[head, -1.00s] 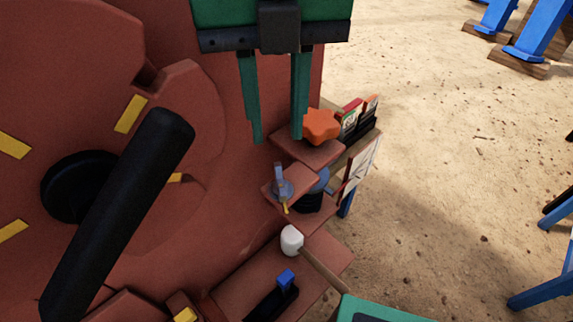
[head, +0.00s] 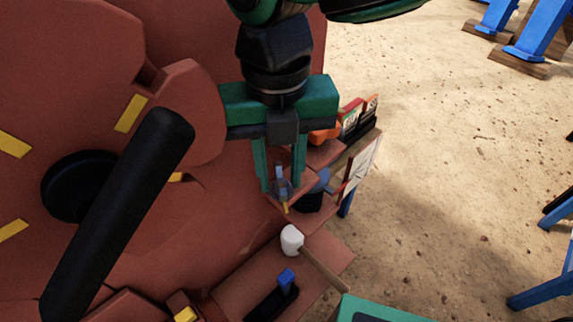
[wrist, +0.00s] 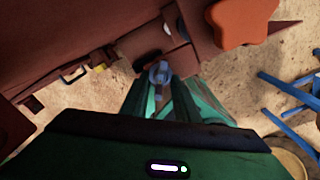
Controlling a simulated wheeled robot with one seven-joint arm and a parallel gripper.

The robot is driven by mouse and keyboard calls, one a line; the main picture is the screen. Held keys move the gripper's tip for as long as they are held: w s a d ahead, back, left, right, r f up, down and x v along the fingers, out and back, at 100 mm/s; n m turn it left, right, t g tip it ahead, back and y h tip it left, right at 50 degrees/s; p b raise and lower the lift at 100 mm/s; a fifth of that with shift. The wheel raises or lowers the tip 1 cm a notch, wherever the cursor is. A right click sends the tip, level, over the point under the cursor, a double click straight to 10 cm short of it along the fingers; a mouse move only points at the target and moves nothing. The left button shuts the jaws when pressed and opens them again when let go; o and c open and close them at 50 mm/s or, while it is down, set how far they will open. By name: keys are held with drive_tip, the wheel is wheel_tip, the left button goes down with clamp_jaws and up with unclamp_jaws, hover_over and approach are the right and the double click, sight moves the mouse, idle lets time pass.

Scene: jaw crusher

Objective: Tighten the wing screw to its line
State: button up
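The wing screw (head: 281,185) is a small grey part with an upright wing, on a red-brown ledge at the machine's side. A yellow line (head: 286,208) shows just in front of it. My gripper (head: 282,188) points down over the screw, its two green fingers apart, one on each side of the wing. In the wrist view the grey wing screw (wrist: 159,72) shows between the fingertips of my gripper (wrist: 160,90). The gripper is open; I cannot tell whether either finger touches the wing. The screw's lower part is partly hidden in the wrist view.
An orange star knob (wrist: 242,20) is close behind my gripper. A white-headed mallet (head: 291,240) and a blue-tipped black lever (head: 286,278) are nearer. A large black handle (head: 120,215) stands left.

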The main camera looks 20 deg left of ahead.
drive_tip(key=shift+c, duration=0.3)
clamp_jaws()
drive_tip(key=shift+d, duration=0.25)
drive_tip(key=shift+a, duration=0.15)
